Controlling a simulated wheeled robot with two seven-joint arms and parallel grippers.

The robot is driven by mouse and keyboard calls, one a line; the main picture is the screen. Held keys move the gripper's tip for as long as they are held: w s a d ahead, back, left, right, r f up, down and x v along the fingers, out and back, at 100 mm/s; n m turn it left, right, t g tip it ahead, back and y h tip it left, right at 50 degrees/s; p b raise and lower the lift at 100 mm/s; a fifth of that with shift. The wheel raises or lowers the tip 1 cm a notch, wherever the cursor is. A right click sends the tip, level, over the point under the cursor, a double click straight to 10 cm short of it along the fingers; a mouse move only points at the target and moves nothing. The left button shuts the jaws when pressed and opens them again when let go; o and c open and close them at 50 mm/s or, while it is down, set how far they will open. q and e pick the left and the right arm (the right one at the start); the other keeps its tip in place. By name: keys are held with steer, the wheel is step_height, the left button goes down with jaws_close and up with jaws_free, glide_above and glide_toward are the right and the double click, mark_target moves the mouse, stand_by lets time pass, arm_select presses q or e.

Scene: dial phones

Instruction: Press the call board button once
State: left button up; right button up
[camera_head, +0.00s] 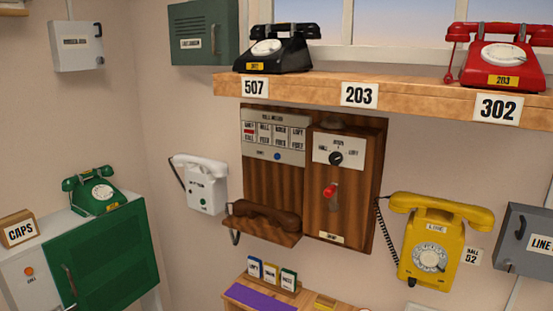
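A pale grey indicator panel (273,138) is fixed at the upper left of a dark wooden wall board. Its small heading is too blurred to read surely, so I cannot be certain it is the call board. It has a row of several labelled windows, and the leftmost shows a red mark. A round blue button (277,156) sits at the panel's lower middle, unobstructed. An orange button (29,271) with a small label is on the white cabinet at the far left. Neither of my grippers is in view.
A brown handset (266,217) rests below the panel. A wooden box (343,190) with a knob and red lever is right of it. A wooden shelf (420,98) with black and red phones juts out above. White (205,187) and yellow (432,250) phones flank the board.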

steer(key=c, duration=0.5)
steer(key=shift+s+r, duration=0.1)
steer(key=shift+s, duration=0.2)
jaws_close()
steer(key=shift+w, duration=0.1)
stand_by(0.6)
